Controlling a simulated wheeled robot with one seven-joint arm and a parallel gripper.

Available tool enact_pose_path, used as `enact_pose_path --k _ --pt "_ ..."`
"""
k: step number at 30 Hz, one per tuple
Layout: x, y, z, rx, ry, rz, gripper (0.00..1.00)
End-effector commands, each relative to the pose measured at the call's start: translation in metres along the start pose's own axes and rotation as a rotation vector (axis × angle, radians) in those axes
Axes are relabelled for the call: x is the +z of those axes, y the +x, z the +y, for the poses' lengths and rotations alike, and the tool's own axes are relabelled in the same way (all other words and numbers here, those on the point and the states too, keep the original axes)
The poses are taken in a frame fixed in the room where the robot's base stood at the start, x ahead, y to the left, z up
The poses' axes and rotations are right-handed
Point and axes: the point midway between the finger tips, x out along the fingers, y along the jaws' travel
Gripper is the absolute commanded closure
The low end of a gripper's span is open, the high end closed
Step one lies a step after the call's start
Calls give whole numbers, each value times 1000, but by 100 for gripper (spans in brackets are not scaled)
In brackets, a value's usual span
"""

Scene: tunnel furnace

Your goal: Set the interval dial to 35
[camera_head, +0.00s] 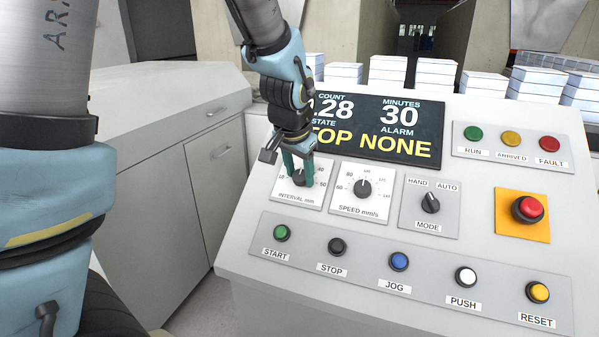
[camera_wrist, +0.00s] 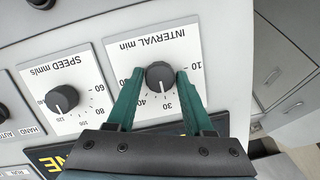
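The interval dial is a dark round knob (camera_head: 299,178) on a white square plate labelled INTERVAL min, at the left of the sloped panel. In the wrist view, upside down, the knob (camera_wrist: 160,75) has a white pointer mark facing the scale near 30; its exact reading is hard to tell. My gripper (camera_head: 299,169) is down at the dial, its green fingers on either side of the knob. In the wrist view, the fingertips (camera_wrist: 160,72) flank the knob with what look like narrow gaps, so the gripper seems open around it. The display (camera_head: 385,128) shows MINUTES 30.
The speed dial (camera_head: 363,188) is close on the right, then the mode switch (camera_head: 430,203). Below is a row of push buttons, with the green START button (camera_head: 281,233) nearest. A red emergency button (camera_head: 527,209) is at right. White stacks stand behind the panel.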

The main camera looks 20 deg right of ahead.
Motion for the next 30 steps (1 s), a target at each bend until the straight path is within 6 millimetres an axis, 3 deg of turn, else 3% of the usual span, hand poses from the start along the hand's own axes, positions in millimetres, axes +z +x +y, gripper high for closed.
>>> enact_pose_path --k 2,13,20,30 --pt "0 0 0 0 0 0 58" --pt "0 0 0 0 0 0 100" --pt "0 0 1 -5 28 0 100" --pt "1 3 2 -70 342 2 100"
